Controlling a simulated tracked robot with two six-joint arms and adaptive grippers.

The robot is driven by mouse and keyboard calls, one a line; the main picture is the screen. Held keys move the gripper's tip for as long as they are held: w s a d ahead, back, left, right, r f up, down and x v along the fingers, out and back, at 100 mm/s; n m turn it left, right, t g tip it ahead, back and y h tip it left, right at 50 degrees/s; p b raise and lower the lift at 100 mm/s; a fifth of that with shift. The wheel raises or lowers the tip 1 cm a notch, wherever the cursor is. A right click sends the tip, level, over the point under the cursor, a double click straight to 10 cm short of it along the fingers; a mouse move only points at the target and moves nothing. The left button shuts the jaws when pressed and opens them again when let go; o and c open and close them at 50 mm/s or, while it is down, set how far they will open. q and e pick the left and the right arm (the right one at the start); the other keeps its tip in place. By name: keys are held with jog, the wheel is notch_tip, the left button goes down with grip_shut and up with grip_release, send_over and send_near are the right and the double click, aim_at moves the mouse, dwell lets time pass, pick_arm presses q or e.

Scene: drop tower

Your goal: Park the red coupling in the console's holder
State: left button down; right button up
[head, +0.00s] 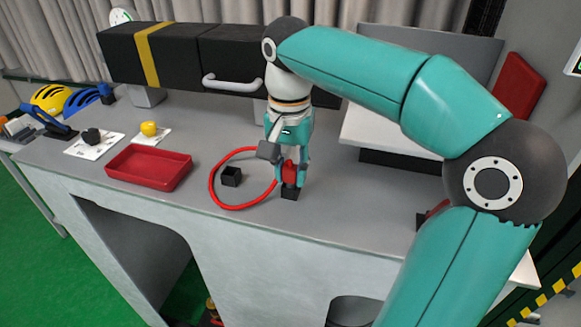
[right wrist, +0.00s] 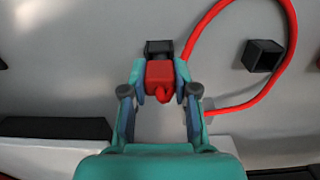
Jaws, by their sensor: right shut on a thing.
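The red coupling (head: 290,173) is between the fingers of my right gripper (head: 288,174), which is shut on it. A red hose (head: 213,190) loops away to the left on the console top. A small black block (head: 289,193) is directly below the coupling in the head view; it also shows just beyond the coupling (right wrist: 160,75) in the right wrist view, as a dark block (right wrist: 158,47). I cannot tell whether they touch. A second black box (head: 231,176), with a hollow face in the right wrist view (right wrist: 262,55), stands inside the hose loop. Which one is the holder is unclear. My left gripper is not in view.
A red tray (head: 148,167) sits left on the grey console (head: 335,210). A yellow object (head: 149,128) and a dark one (head: 91,136) lie on white cards. A long black case (head: 185,55) with a handle is behind.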

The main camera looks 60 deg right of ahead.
jog(key=shift+f, duration=0.3)
dwell(0.5)
jog(key=o, duration=0.9)
jog(key=shift+o, duration=0.2)
jog(key=shift+w+r, duration=0.1)
jog(key=shift+r, duration=3.6)
